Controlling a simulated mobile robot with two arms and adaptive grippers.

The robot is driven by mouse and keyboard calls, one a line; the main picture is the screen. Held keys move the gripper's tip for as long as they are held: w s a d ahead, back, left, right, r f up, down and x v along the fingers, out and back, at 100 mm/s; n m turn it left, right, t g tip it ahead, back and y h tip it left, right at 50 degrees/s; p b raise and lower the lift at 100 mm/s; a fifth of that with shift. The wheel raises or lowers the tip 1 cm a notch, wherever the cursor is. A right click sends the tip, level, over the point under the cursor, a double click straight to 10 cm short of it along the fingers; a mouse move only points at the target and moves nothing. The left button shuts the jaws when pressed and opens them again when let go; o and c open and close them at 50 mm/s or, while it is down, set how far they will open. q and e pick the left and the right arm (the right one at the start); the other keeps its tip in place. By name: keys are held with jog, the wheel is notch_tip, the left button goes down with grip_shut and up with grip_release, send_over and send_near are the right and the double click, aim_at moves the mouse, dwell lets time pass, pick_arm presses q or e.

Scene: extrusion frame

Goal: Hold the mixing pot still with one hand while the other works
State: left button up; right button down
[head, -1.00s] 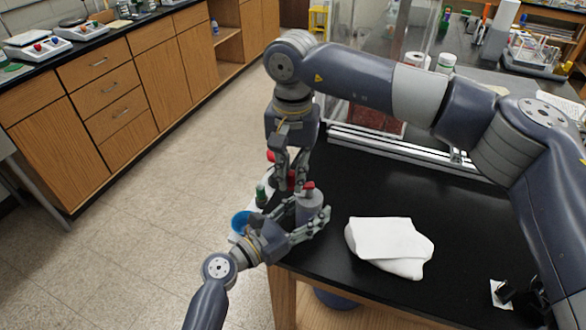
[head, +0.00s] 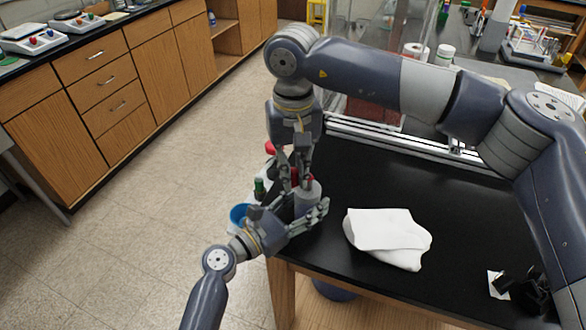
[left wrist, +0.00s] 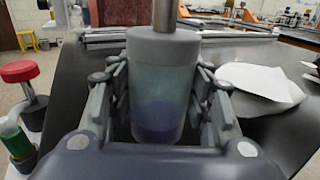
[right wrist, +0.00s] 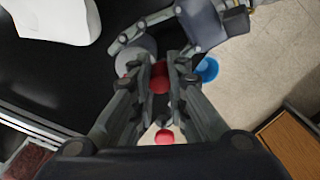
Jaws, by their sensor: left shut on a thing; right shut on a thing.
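The mixing pot (head: 307,201) is a grey, part see-through cylinder near the black bench's left corner. In the left wrist view the pot (left wrist: 165,85) stands upright, with a darker bluish lower part. My left gripper (head: 318,212) is shut around its sides. A metal rod (left wrist: 164,14) rises from the pot's top. My right gripper (head: 296,180) is above the pot, pointing down. In the right wrist view its fingers are closed on a red knob (right wrist: 159,77). The join between knob and rod is hidden.
A second red knob (left wrist: 20,71) on a metal stem stands in a dark holder left of the pot. Beside it are a green vial (left wrist: 15,140) and a blue cup (head: 239,215). A white cloth (head: 388,238) lies right of the pot. The bench between cloth and frame is clear.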

jog(key=shift+a, duration=0.1)
jog(key=c, duration=1.5)
grip_release()
notch_tip(320, 180, up, 12)
jog(key=shift+r, duration=0.1)
